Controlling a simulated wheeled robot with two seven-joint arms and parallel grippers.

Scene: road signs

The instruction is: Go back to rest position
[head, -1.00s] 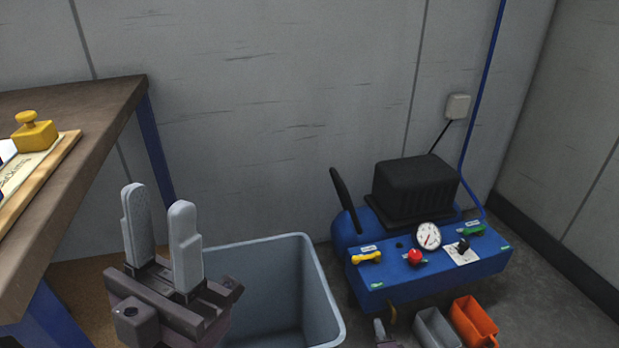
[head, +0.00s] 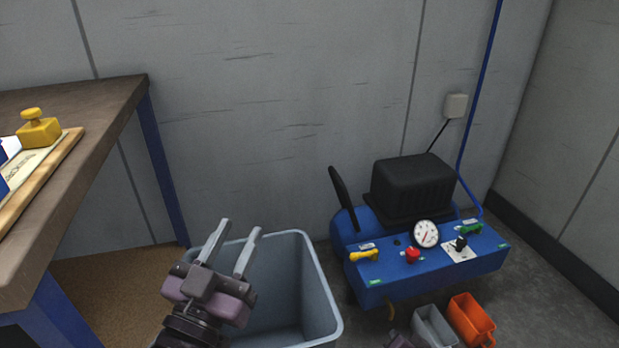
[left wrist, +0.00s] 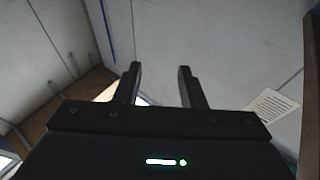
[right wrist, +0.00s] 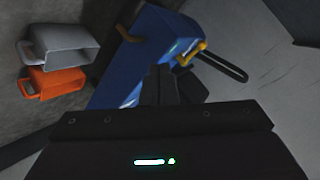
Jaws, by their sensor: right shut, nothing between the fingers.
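My left gripper (head: 236,240) is in the lower left of the head view, in front of the grey bin (head: 322,290), with its two fingers apart and nothing between them. It also shows in the left wrist view (left wrist: 158,85), where the fingers stand apart with the wall behind. My right gripper (right wrist: 167,85) shows in the right wrist view, shut and empty, with the blue compressor (right wrist: 150,40) beyond it. In the head view only a small part of my right arm shows at the bottom edge.
A workbench (head: 90,125) with a yellow-handled block (head: 38,132) and a wooden board (head: 45,180) stands on the left. The blue compressor (head: 430,270) stands on the right. A grey scoop (head: 433,326) and an orange scoop (head: 470,318) lie on the floor before it.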

